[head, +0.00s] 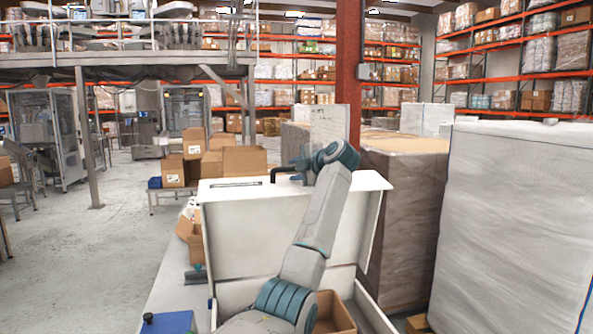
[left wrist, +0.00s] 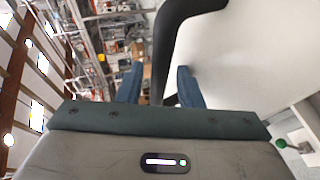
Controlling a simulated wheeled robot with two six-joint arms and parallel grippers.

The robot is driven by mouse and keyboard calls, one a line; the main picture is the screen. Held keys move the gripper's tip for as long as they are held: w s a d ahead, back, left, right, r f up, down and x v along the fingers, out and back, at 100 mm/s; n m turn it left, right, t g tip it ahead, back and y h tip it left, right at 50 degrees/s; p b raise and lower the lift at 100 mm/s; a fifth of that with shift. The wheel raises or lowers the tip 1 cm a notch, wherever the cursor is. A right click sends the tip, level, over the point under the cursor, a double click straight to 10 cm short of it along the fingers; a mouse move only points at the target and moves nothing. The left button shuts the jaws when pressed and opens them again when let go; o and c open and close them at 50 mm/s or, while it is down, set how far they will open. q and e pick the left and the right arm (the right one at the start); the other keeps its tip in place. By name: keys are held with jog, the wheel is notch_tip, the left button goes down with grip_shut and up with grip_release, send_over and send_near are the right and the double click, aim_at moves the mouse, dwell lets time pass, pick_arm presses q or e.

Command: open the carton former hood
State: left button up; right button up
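The white carton former hood (head: 285,235) stands raised at the middle of the head view, with the open machine body (head: 235,292) below it. Its black bar handle (head: 283,171) is at the hood's upper edge. It also shows large in the left wrist view (left wrist: 172,40), where it bends to the right. My left gripper (head: 303,172) is at the handle. In the left wrist view its two teal fingers (left wrist: 160,85) stand apart on either side of the bar, with a visible gap on the left side. My right gripper is not in view.
A brown carton (head: 333,312) is in the machine below the hood. Wrapped pallets (head: 405,215) and a tall white wrapped load (head: 515,225) stand close on the right. A red column (head: 348,70) rises behind. Cartons (head: 240,160) sit on a bench behind left.

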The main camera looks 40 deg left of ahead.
pick_arm(q)
jog(key=shift+s+d+f+b, duration=0.1)
jog(key=shift+d+b, duration=0.3)
jog(key=shift+b, duration=0.1)
jog(key=b+v, duration=0.4)
jog(key=v, duration=0.6)
jog(key=shift+r+b, duration=0.25)
jog(key=shift+b, duration=0.15)
